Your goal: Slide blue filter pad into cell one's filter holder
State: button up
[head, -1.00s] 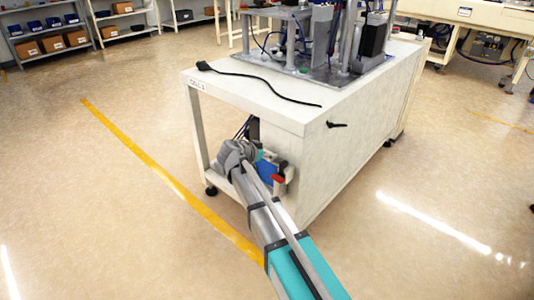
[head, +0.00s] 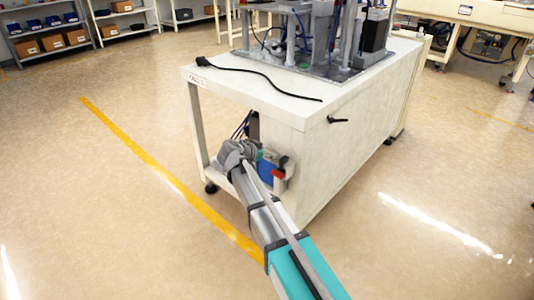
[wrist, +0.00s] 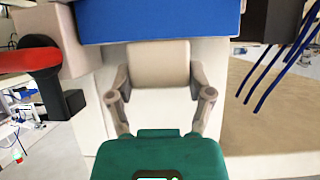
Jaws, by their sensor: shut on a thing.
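My gripper (wrist: 160,85) is shut on the blue filter pad (wrist: 160,20), which spans the top of the wrist view like a wide flat block. In the head view the blue pad (head: 267,167) shows low at the open end of the white bench, partly hidden by my arm. A pale housing (wrist: 85,22) with a black knob and a red handle (wrist: 18,60) stands close by the pad's left side in the wrist view. The red handle also shows in the head view (head: 279,174). The holder's slot is hidden, so I cannot tell whether the pad is inside it.
The white bench (head: 245,90) carries a machine and a black cable on top. A bench leg (head: 199,125) stands left of my wrist. Dark blue hoses (wrist: 275,70) hang at right in the wrist view. The floor around a yellow line (head: 160,170) is clear.

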jog(key=shift+f+b, duration=0.3)
jog(key=shift+f, duration=0.05)
jog(key=o, duration=1.1)
jog(key=shift+r, duration=0.15)
notch_tip(320, 180, up, 12)
jog(key=p, duration=1.2)
jog(key=shift+w+f, duration=0.15)
jog(key=shift+f, duration=0.05)
jog(key=shift+r+m+p, duration=0.3)
jog(key=shift+r+p, duration=0.1)
jog(key=shift+r, duration=0.05)
